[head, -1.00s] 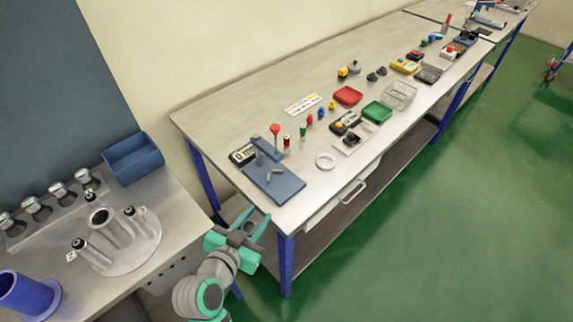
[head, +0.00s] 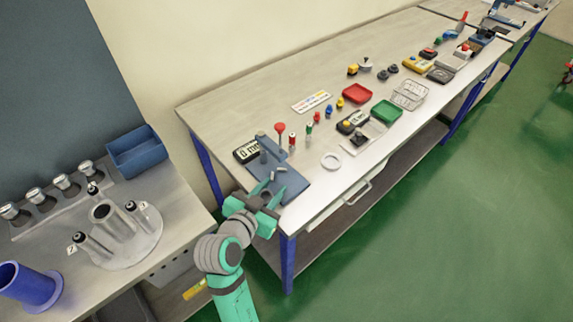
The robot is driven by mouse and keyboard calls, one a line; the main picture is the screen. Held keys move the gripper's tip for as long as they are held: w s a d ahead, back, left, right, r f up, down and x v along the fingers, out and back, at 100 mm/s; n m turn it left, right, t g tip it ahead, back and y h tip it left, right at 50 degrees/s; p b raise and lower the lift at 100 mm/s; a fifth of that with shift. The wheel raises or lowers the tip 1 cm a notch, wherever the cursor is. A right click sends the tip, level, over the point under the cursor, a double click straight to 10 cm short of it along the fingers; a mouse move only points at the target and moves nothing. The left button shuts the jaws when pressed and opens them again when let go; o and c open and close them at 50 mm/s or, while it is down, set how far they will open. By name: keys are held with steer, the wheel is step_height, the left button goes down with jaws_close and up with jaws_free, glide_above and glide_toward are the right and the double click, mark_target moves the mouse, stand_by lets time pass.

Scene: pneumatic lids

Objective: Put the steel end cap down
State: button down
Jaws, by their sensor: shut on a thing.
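My gripper (head: 269,192) is at the near left corner of the right bench, its green fingers over or beside the front edge of the blue plate (head: 293,184). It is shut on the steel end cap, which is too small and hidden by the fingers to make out. Small steel pieces (head: 280,169) lie on the blue plate. I cannot tell the gripper's height above the bench.
The left bench carries a blue bin (head: 137,152), a round steel fixture (head: 135,246) and a blue cylinder (head: 24,284).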

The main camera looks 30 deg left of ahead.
mark_target(287, 171)
steer(key=w, duration=0.5)
steer(key=shift+a, duration=0.25)
steer(key=shift+w+a, duration=0.2)
steer(key=shift+w, duration=0.65)
steer(key=x, duration=0.3)
steer(key=shift+w+r, duration=0.2)
steer(key=shift+w, duration=0.05)
steer(key=shift+w+f, duration=0.2)
steer(key=shift+f, duration=0.15)
steer(key=c, duration=1.3)
jaws_free()
